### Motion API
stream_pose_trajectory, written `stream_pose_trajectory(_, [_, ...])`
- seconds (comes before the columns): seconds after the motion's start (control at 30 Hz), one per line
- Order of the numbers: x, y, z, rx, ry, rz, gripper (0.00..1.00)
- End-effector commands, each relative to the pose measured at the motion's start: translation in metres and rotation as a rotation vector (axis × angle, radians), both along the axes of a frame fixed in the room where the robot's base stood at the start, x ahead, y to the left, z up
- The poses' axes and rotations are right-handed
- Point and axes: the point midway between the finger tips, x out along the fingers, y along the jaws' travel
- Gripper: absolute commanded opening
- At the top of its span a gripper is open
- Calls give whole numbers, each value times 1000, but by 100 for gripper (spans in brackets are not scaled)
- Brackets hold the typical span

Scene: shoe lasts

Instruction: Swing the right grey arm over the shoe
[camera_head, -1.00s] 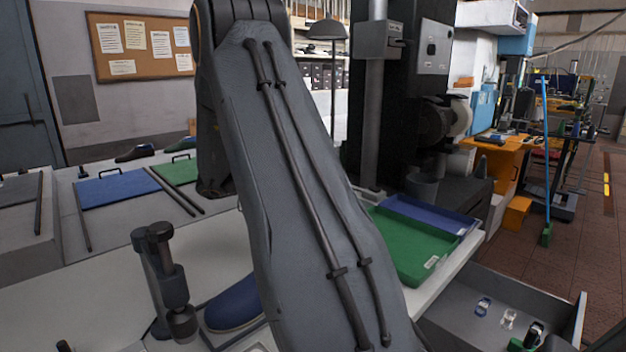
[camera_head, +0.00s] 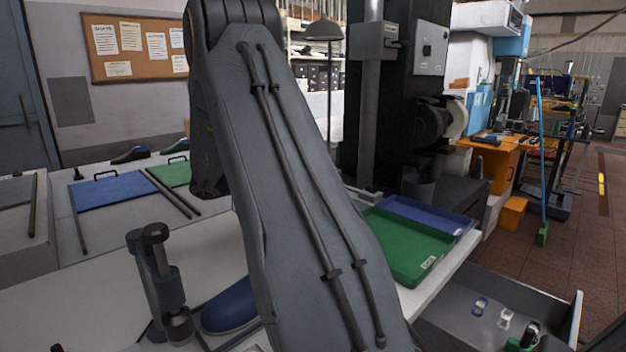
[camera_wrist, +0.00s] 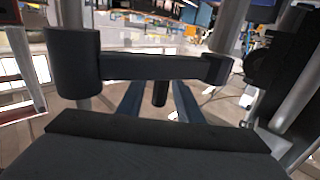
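A blue shoe (camera_head: 230,306) lies on the light bench at lower left in the head view, partly hidden by my arm. A dark grey upright clamp (camera_head: 160,285) with rounded ends stands left of it. In the wrist view a dark grey arm (camera_wrist: 152,67) spans from a thick post at left to a smaller rounded end at right. A short dark peg (camera_wrist: 160,93) hangs below its middle. My gripper (camera_wrist: 157,100) shows two blue-grey fingers, apart, on either side of the peg with gaps. The head view hides my gripper behind my own arm.
A green tray (camera_head: 410,247) and a blue tray (camera_head: 428,215) lie right of my arm. A grey open drawer (camera_head: 460,325) holds small items at lower right. A blue mat (camera_head: 115,190) lies at left. A dark machine (camera_head: 400,100) stands behind. The floor at right has free room.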

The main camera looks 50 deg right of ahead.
Motion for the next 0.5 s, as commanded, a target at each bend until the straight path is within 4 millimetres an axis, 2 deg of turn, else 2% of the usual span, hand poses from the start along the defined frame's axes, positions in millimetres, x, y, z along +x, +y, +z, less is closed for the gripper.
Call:
stream_pose_trajectory(0.3, [36, 36, -3, -1, -1, 3, 32])
stream_pose_trajectory(0.5, [49, 49, -1, 1, 1, 1, 32])
